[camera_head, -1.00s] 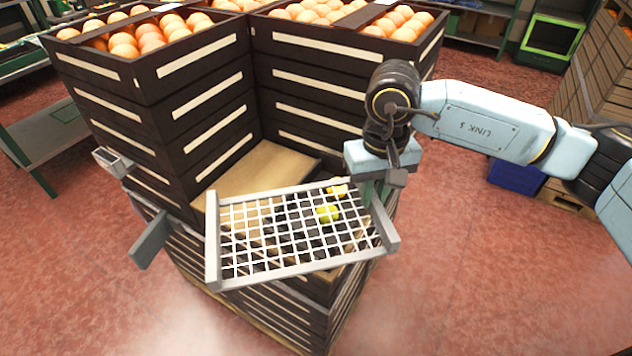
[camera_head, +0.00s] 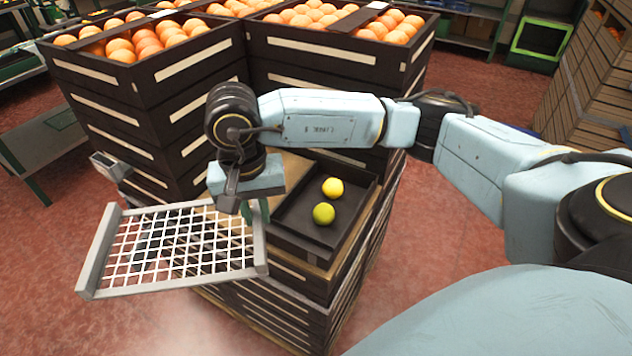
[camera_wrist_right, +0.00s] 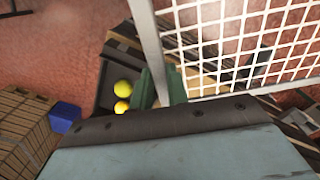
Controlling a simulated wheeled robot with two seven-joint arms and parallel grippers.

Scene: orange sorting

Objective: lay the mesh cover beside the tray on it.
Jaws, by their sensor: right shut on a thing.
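The mesh cover (camera_head: 101,250), a white grid in a pale grey frame, is held in the air left of the tray. My right gripper (camera_head: 257,211) is shut on its right-hand frame bar. The cover also fills the upper right of the right wrist view (camera_wrist_right: 150,48). The dark tray (camera_head: 297,207) is uncovered and holds a yellow fruit (camera_head: 333,188) and a yellow-green fruit (camera_head: 324,214). It also shows beside the gripper in the right wrist view (camera_wrist_right: 112,72). My left gripper is out of view.
The tray sits on a wooden board on stacked dark crates (camera_head: 285,310). Taller crate stacks (camera_head: 145,90) full of oranges rise behind and left. A small grey box (camera_head: 110,166) projects at the left stack. Red floor lies open to the right.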

